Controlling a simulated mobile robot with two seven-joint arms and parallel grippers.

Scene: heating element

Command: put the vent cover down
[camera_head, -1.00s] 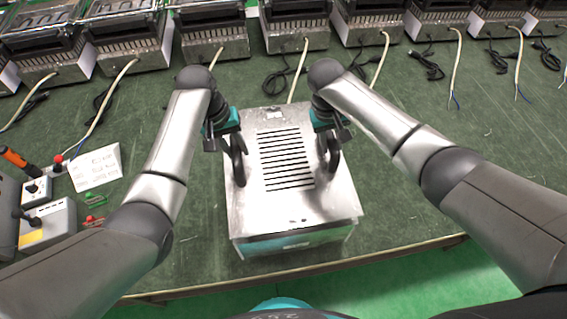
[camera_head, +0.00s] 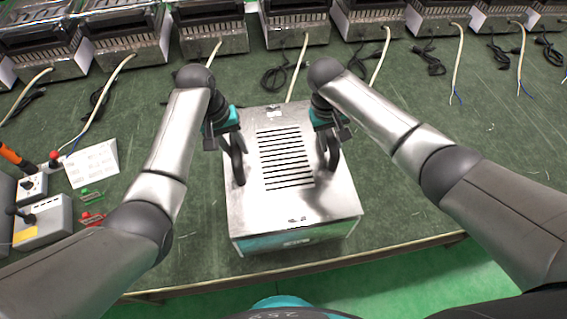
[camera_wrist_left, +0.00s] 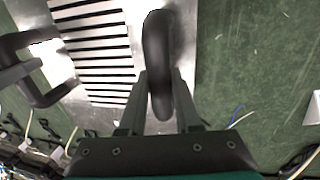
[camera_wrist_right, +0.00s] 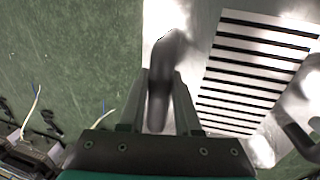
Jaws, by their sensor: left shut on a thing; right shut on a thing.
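The vent cover (camera_head: 285,205) is a silvery metal box-like cover with a row of dark slots and two black handles. It is at the front middle of the green table in the head view; I cannot tell whether it touches the table. My left gripper (camera_head: 234,160) is shut on the left black handle, which also shows in the left wrist view (camera_wrist_left: 158,62). My right gripper (camera_head: 328,150) is shut on the right black handle, which also shows in the right wrist view (camera_wrist_right: 160,85). The slots show between the handles.
Several metal heating units (camera_head: 295,25) with pale cables stand along the back of the green table (camera_head: 410,120). At the left are a paper sheet (camera_head: 92,164), small red and green parts and a grey control box (camera_head: 42,222). The table right of the cover is clear.

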